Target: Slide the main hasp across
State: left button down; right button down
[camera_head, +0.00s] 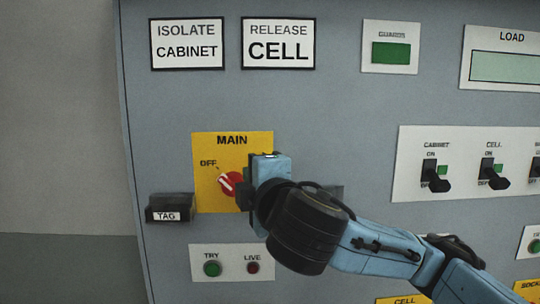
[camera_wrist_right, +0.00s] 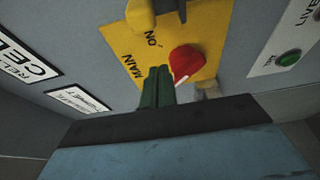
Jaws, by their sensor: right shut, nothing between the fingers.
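The yellow MAIN plate (camera_head: 205,185) carries a red rotary handle (camera_head: 229,184) with a white line that points up-left, towards the OFF mark. The plate (camera_wrist_right: 205,25) and red handle (camera_wrist_right: 187,60) also show in the right wrist view. My right gripper (camera_head: 248,186) is in front of the plate's right part, just right of the handle. Its green fingers (camera_wrist_right: 158,88) are together and hold nothing. I cannot tell which part is the hasp; my gripper covers that area in the head view.
A black TAG holder (camera_head: 170,208) sits left of the plate. Below is a panel with TRY and LIVE buttons (camera_head: 232,263). CABINET and CELL switches (camera_head: 436,177) are to the right. The cabinet face above the plate is clear up to the two signs (camera_head: 278,43).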

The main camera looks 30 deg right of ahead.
jog(key=shift+p+x, duration=1.25)
jog(key=shift+s+d+p, duration=0.2)
jog(key=shift+s+d, duration=0.35)
jog(key=shift+d, duration=0.25)
jog(key=shift+s+d+p, duration=0.2)
jog(key=shift+s+d, duration=0.3)
jog(key=shift+d, duration=0.3)
